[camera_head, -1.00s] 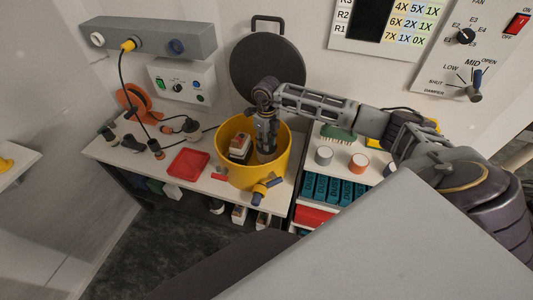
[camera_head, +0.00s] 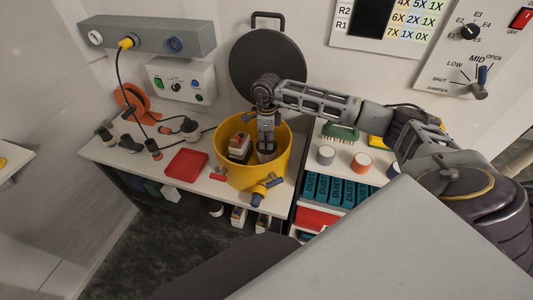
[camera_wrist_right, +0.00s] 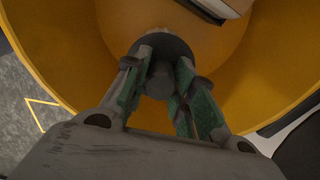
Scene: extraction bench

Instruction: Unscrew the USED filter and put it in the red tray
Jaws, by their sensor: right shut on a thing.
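My right gripper (camera_head: 266,148) reaches straight down into the yellow drum (camera_head: 225,172). In the right wrist view its two green-padded fingers (camera_wrist_right: 160,85) are shut on the knob (camera_wrist_right: 160,76) of a dark round cap. A pale part shows just behind the cap, inside the drum. No USED label is readable, so I cannot tell whether this is the used filter. A small box (camera_head: 238,150) with a brownish-red top is in the drum, left of the gripper. The red tray (camera_head: 187,164) lies empty on the bench, left of the drum. My left gripper is not in view.
A large dark round lid (camera_head: 267,64) stands against the wall behind the drum. Corded fittings (camera_head: 157,150) and an orange coil (camera_head: 132,100) are at the left.

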